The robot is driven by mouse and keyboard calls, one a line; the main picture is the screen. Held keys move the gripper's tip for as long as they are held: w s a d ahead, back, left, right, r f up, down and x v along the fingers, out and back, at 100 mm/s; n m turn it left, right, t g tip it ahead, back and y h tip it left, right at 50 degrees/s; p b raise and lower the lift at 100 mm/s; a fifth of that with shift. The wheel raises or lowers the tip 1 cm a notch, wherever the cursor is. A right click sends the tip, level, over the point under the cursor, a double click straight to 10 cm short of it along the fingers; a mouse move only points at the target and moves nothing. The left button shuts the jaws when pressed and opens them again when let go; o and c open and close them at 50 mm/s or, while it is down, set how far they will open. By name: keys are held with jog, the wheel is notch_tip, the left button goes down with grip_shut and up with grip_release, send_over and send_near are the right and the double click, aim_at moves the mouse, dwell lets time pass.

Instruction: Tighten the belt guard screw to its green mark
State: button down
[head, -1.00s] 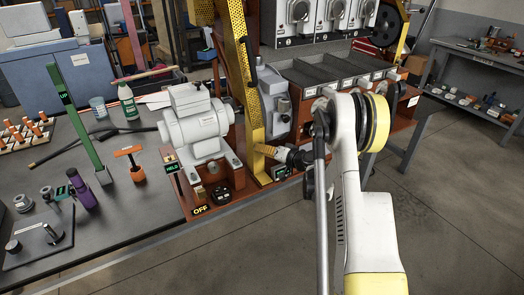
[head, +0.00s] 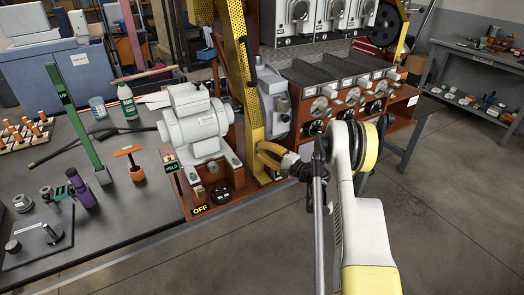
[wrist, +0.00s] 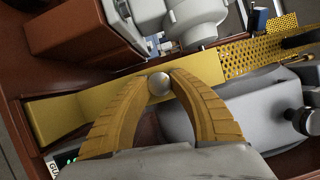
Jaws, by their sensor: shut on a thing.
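The yellow belt guard (head: 243,60) rises beside the motor in the head view, and its solid yellow foot (wrist: 55,115) crosses the wrist view. The belt guard screw (wrist: 160,84) shows a round silver head against this strip. My gripper (wrist: 160,82) has its two yellow fingers shut on the screw head, one tip on each side. In the head view my gripper (head: 262,150) reaches the lower guard from the right, and its fingers hide the screw. A small dark label with a green light (wrist: 72,160) is partly cut off; I cannot make out a green mark at the screw.
The grey motor (head: 196,122) stands left of the guard. A switch panel with an OFF label (head: 199,210) is at the front edge. A grey housing (head: 273,100) and the roaster's trays (head: 335,75) are to the right. Open floor (head: 450,220) lies at the right.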

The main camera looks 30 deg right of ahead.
jog(key=m+t, duration=0.2)
jog(key=m, duration=0.3)
jog(key=shift+a, duration=0.1)
jog(key=shift+m, duration=0.4)
jog(key=c, duration=1.1)
grip_release()
